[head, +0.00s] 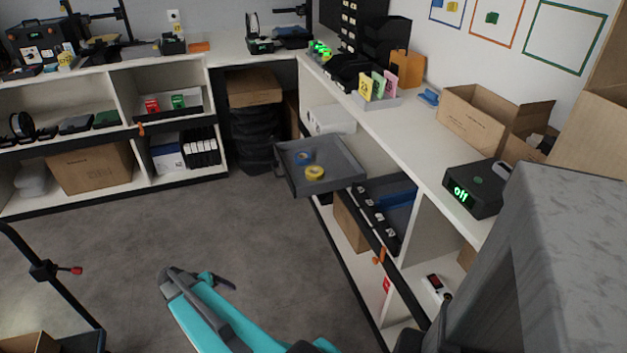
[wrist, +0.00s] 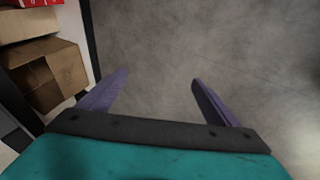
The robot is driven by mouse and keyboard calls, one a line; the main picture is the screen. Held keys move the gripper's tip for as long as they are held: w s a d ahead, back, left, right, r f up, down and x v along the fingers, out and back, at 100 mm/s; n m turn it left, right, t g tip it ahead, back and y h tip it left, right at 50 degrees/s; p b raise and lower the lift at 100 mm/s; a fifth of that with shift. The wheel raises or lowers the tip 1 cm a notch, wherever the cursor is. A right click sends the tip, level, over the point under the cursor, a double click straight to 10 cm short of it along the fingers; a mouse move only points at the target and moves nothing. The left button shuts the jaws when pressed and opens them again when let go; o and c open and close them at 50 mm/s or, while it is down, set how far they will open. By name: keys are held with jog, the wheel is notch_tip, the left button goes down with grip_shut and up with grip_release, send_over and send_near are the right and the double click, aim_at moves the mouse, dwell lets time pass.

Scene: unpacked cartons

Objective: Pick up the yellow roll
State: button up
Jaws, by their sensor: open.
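The yellow roll (head: 315,173) lies in a grey open tray (head: 338,181) that juts out from the right-hand shelving in the head view. A blue roll (head: 304,157) lies behind it in the same tray. My gripper (wrist: 158,85) is open and empty in the wrist view, with its two purple fingers apart above bare grey floor. In the head view my teal arm is low in the middle, well below and nearer than the tray. The fingertips are hard to make out there. The yellow roll is not in the wrist view.
The long white counter (head: 395,130) runs along the right, with an open carton (head: 480,118) and a black box with a green display (head: 477,190) on it. Below the tray is another drawer with dark parts (head: 378,215). Floor (head: 230,230) in the middle is clear.

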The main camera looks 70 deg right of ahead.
jog(key=d+r+m+h+b, duration=0.15)
jog(key=d+r, duration=0.25)
jog(key=d, duration=0.6)
jog(key=d+r+m+h+b, duration=0.1)
jog(key=d+r+m+h, duration=0.2)
jog(key=d, duration=0.7)
jog(key=d+r+m+b, duration=0.2)
jog(key=d+r+m, duration=0.15)
jog(key=d, duration=0.65)
jog(key=s+d+r+m+h+b, duration=0.1)
jog(key=s+d+r, duration=0.2)
jog(key=d, duration=0.2)
jog(key=s+d+r+m+g, duration=0.1)
jog(key=s+d+r, duration=0.2)
jog(key=d, duration=0.3)
jog(key=s+d+r+m+g+h+b, duration=0.1)
jog(key=s+d+r, duration=0.3)
jog(key=d+r, duration=0.1)
jog(key=shift+s+d+r+m+h+b, duration=0.1)
jog(key=shift+d+r+m+h+b, duration=0.15)
jog(key=shift+d+m+h+b, duration=0.15)
jog(key=shift+s+d, duration=0.2)
jog(key=shift+d, duration=0.1)
jog(key=x, duration=0.7)
jog(key=shift+d+f, duration=0.15)
jog(key=shift+d, duration=0.1)
jog(key=shift+s+d+f, duration=0.2)
jog(key=shift+d, duration=0.1)
